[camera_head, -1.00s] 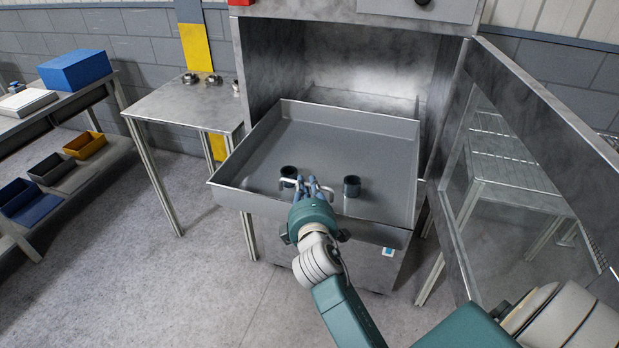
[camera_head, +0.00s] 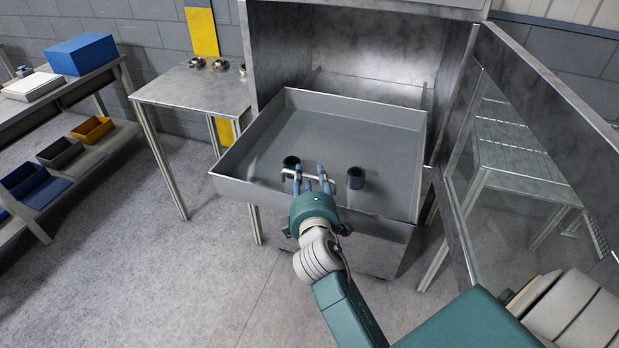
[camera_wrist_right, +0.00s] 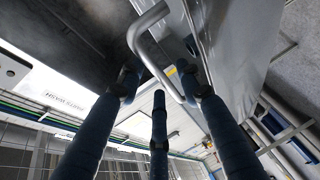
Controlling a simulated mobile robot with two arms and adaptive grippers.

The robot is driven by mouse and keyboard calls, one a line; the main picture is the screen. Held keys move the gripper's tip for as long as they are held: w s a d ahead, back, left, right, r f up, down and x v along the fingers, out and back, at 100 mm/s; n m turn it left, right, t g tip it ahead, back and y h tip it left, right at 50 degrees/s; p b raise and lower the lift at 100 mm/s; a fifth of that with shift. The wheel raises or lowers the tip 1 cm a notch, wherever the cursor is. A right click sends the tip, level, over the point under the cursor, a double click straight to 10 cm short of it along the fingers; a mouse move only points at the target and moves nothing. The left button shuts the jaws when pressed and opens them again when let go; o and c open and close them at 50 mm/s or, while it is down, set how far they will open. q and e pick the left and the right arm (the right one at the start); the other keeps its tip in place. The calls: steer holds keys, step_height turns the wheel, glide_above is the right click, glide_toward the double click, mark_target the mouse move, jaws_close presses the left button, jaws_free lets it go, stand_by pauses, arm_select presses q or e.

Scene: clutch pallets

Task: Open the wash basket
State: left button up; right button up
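The wash basket (camera_head: 245,178) is a shallow grey metal tray that juts out of the front of the steel washer. Its pale bar handle (camera_head: 289,174) is at the near side, between two dark round cups. My right gripper (camera_head: 312,180) is at this handle, its blue fingers spread. In the right wrist view the handle (camera_wrist_right: 147,27) passes between the spread fingers (camera_wrist_right: 160,90), which are not closed together on it. Whether a finger touches the bar is unclear. My left gripper is in neither view.
The washer's glass-panelled door (camera_head: 535,130) stands open at the right, close to my right arm. A steel side table (camera_head: 190,92) with several small metal parts is at the left. A shelf rack with a blue box (camera_head: 82,54) is further left. The floor in front is clear.

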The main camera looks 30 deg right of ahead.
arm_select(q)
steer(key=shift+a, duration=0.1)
arm_select(e)
steer(key=v, duration=0.7)
steer(key=shift+s, duration=0.25)
steer(key=shift+a, duration=0.1)
